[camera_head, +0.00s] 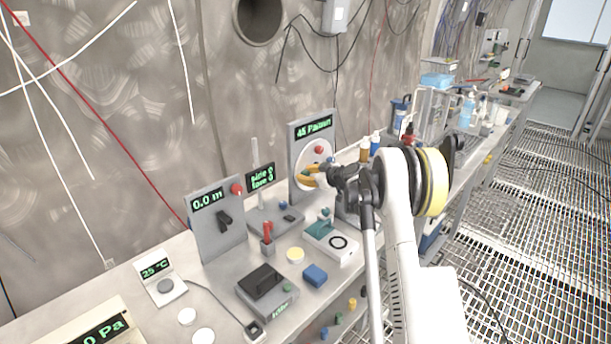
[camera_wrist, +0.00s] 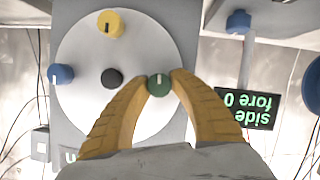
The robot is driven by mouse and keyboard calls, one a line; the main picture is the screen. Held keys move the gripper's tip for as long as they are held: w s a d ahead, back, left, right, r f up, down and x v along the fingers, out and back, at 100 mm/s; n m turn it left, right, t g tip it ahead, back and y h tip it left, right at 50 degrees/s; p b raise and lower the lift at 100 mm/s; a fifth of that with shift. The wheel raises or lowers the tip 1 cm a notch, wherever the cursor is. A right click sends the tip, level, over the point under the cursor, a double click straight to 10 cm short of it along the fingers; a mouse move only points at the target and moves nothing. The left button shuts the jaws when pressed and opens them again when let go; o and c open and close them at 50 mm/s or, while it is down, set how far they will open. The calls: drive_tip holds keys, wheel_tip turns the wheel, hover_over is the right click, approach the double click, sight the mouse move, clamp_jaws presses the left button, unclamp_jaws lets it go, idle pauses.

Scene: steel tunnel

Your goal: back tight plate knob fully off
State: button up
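The plate panel (camera_head: 297,135) stands upright at the back of the bench, with a green-lit display on top. Its round white disc (camera_wrist: 85,88) carries a yellow knob (camera_wrist: 110,24), a blue knob (camera_wrist: 61,74), a black centre (camera_wrist: 112,78) and a green knob (camera_wrist: 158,85). Which knob is tight cannot be seen.
The side/fore display (camera_head: 262,177) stands just left of the plate panel. A 0.0 m panel (camera_head: 216,220) with a black handle stands further left. A white box (camera_head: 330,243) and blue block (camera_head: 315,275) lie in front. Bottles (camera_head: 375,142) stand behind my arm.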

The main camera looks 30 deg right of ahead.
clamp_jaws()
drive_tip(key=shift+n, duration=0.3)
drive_tip(key=shift+a+n+t+h+b, duration=0.1)
drive_tip(key=shift+n+t+h+b, duration=0.4)
drive_tip(key=shift+n, duration=0.5)
drive_tip(key=n+t+h+b, duration=0.1)
drive_tip(key=n, duration=0.2)
drive_tip(key=shift+f+h, duration=0.1)
drive_tip(key=shift+h, duration=0.3)
drive_tip(key=n+t+b, duration=0.2)
drive_tip(key=n, duration=0.2)
drive_tip(key=shift+h, duration=0.4)
drive_tip(key=shift+n+t+b, duration=0.45)
drive_tip(key=shift+n+t, duration=0.45)
drive_tip(key=shift+n, duration=1.1)
